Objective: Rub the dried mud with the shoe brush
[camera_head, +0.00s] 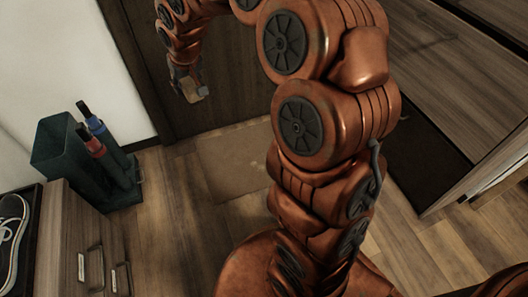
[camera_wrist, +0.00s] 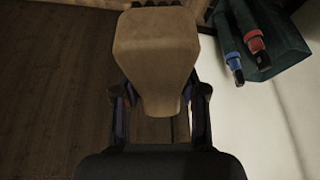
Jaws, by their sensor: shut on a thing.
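My gripper (camera_head: 187,82) is at the upper left of the head view, in front of the dark door and above the floor. It is shut on the shoe brush (camera_head: 199,92), whose tan wooden body (camera_wrist: 155,50) fills the middle of the wrist view between the two fingers. Dark bristles show at the brush's far end in the wrist view. A black shoe with white trim (camera_head: 10,238) is at the left edge of the head view, partly cut off, well apart from the brush. I cannot make out dried mud in either view.
The shoe lies on a dark tray (camera_head: 34,215) on a wooden cabinet (camera_head: 75,225). A green umbrella stand (camera_head: 58,150) holds red and blue-handled umbrellas beside it. A brown mat (camera_head: 225,165) lies on the wooden floor. A wooden cabinet (camera_head: 455,75) stands at right.

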